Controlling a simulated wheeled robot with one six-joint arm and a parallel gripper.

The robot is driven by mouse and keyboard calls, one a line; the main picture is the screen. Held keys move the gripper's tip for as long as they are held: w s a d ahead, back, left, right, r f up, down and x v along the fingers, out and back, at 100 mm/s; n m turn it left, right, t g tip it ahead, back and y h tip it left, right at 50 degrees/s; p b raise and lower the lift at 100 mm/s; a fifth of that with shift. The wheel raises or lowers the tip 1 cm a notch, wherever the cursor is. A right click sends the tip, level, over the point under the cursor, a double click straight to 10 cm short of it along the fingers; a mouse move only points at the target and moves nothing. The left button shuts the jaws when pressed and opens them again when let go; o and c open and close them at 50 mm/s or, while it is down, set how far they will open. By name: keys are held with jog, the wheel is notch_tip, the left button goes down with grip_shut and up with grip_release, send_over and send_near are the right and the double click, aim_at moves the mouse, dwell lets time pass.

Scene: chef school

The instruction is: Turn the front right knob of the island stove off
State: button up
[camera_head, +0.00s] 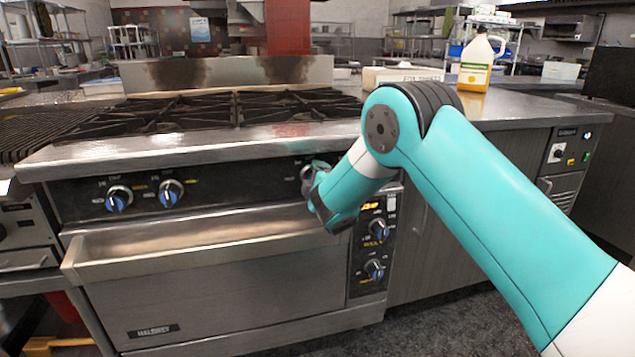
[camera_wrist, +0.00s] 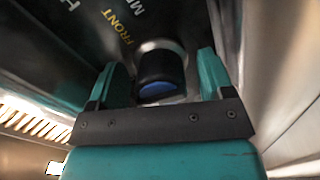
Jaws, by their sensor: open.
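The island stove (camera_head: 190,150) stands at the left and middle of the head view, with black grates on top and a dark control panel along its front. Two knobs with blue faces, one at the far left (camera_head: 118,198) and one beside it (camera_head: 170,192), are in plain sight. The front right knob (camera_wrist: 160,72) is black with a blue mark and shows in the wrist view beside the yellow word FRONT. My gripper (camera_head: 322,192) is at the right end of the panel and largely covers this knob in the head view. In the wrist view its two teal fingers are open, one on each side of the knob; contact cannot be told.
The oven door handle (camera_head: 200,243) juts out below the panel. Two more knobs, upper (camera_head: 377,229) and lower (camera_head: 374,269), sit on the oven's side panel, close below my gripper.

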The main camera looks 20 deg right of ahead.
jog(key=s+b, duration=0.7)
jog(key=s, duration=1)
jog(key=shift+s+b, duration=0.2)
jog(key=shift+b, duration=0.15)
